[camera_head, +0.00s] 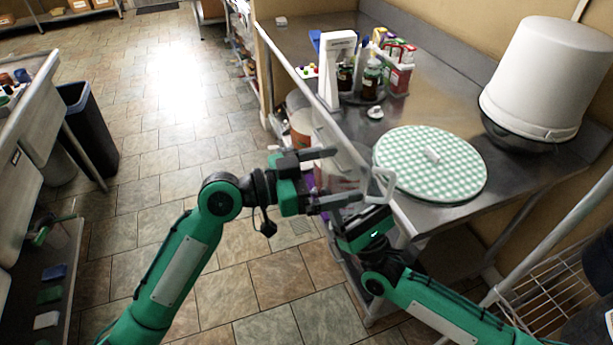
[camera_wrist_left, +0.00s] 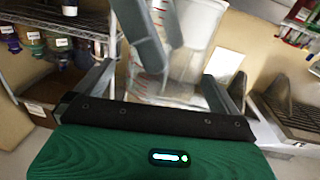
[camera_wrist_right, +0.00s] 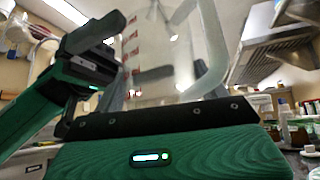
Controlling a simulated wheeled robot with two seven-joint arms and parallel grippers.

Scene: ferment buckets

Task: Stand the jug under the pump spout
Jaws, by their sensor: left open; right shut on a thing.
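The jug (camera_head: 342,178) is clear plastic with red measuring marks and a pale loop handle (camera_head: 384,186). It is off the table, just beyond the counter's front edge. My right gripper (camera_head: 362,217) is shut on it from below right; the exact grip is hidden. My left gripper (camera_head: 338,178) is open, its fingers reaching either side of the jug from the left; contact is unclear. The jug also shows large in the left wrist view (camera_wrist_left: 200,40) and the right wrist view (camera_wrist_right: 165,50). I cannot clearly make out a pump spout.
A round green-checked cover (camera_head: 450,175) lies on the metal counter (camera_head: 440,112). A white upturned bucket (camera_head: 550,75) stands at right. A white upright stand (camera_head: 335,65) and several bottles (camera_head: 372,80) stand at the back. A wire rack (camera_head: 545,300) is at lower right.

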